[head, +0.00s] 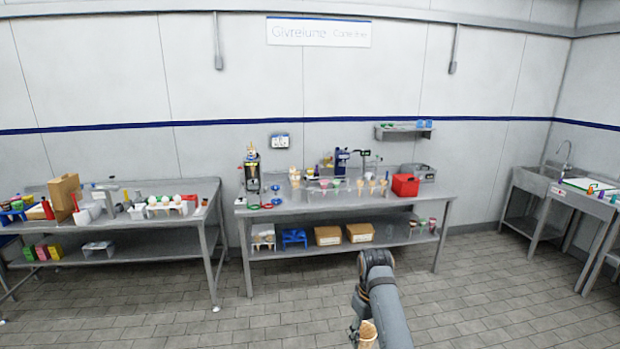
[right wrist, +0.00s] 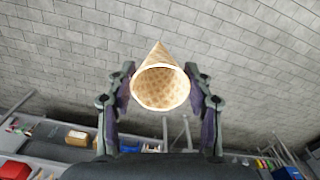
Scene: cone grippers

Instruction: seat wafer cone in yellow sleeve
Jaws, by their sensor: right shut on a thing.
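My right gripper (right wrist: 160,76) is shut on a wafer cone (right wrist: 160,92), with one finger on either side of it. In the right wrist view the cone's open mouth faces the camera and its tip points away. In the head view the cone (head: 368,335) shows at the bottom edge, over the floor and well in front of the benches; the gripper there is mostly hidden by my arm. Several small cones or cone holders (head: 371,187) stand on the middle bench, too small to pick out a yellow sleeve. My left gripper is not in view.
The middle bench (head: 300,207) carries a red box (head: 405,185) at its right and a dark dispenser (head: 252,173) at its left. Cartons (head: 328,236) sit on its lower shelf. Another bench stands left, a sink right. The tiled floor in front is clear.

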